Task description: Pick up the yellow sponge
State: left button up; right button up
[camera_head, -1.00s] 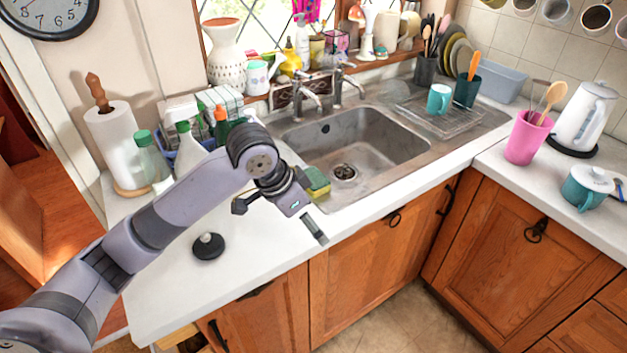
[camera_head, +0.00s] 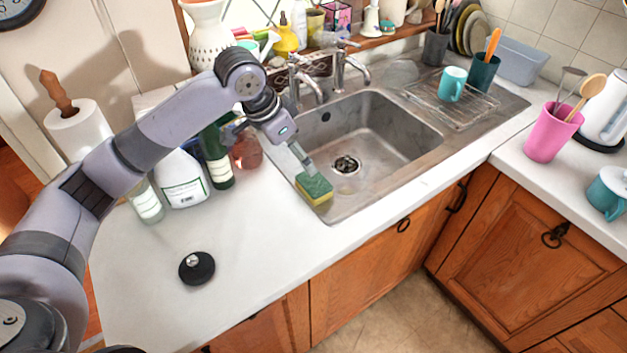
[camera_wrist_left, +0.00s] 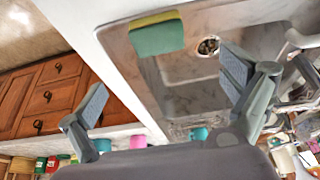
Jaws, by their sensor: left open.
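The yellow sponge (camera_head: 314,188) has a green top layer and lies at the left front corner of the sink, on the rim by the white counter. My left gripper (camera_head: 272,149) is above and behind it, with one finger showing close to the sponge's far side. In the left wrist view the sponge (camera_wrist_left: 156,35) sits beyond the two spread fingers of my left gripper (camera_wrist_left: 160,105), with nothing between them. The fingers appear apart from the sponge. My right gripper does not show.
The steel sink (camera_head: 372,135) is empty, with taps (camera_head: 303,84) behind it. Bottles, including a white one (camera_head: 181,180) and a dark green one (camera_head: 217,155), stand left of the gripper. A black stopper (camera_head: 197,267) lies on the counter (camera_head: 255,250), which is otherwise clear in front.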

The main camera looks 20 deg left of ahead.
pick_arm(q)
send_over(314, 182)
jog(key=s+a, duration=0.2)
notch_tip(314, 182, down, 5)
jog(key=shift+w+f+p, duration=0.1)
jog(key=shift+p, duration=0.35)
jog(key=shift+x, duration=1.15)
jog(key=shift+w+d+f+p, duration=0.1)
jog(key=shift+d+f+p, duration=0.05)
jog(key=shift+f+p, duration=0.15)
jog(key=p+x, duration=0.1)
jog(key=x, duration=0.2)
jog(key=shift+d+f, duration=0.1)
jog(key=shift+f, duration=0.15)
jog(key=shift+w+f, duration=0.1)
jog(key=shift+f, duration=0.35)
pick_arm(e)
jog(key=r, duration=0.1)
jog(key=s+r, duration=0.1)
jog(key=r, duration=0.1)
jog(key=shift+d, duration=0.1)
pick_arm(q)
jog(key=c, duration=0.7)
jog(key=shift+c, duration=0.5)
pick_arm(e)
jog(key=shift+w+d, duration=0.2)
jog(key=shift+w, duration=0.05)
